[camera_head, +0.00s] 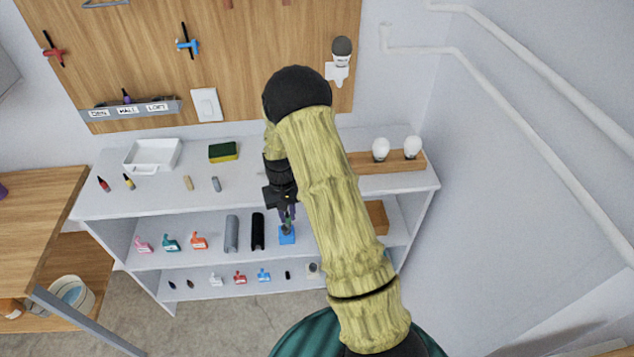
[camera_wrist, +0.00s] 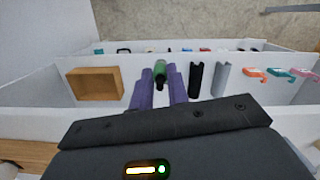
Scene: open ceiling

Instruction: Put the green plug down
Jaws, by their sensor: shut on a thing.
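In the wrist view the green plug (camera_wrist: 160,70) sits between the tips of the two purple fingers of my gripper (camera_wrist: 161,84). My gripper is shut on it. I cannot tell whether the plug touches the blue block.
To the right is an open wooden box (camera_wrist: 97,84), partly hidden by my arm in the head view. The top board (camera_head: 120,197) lies above.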

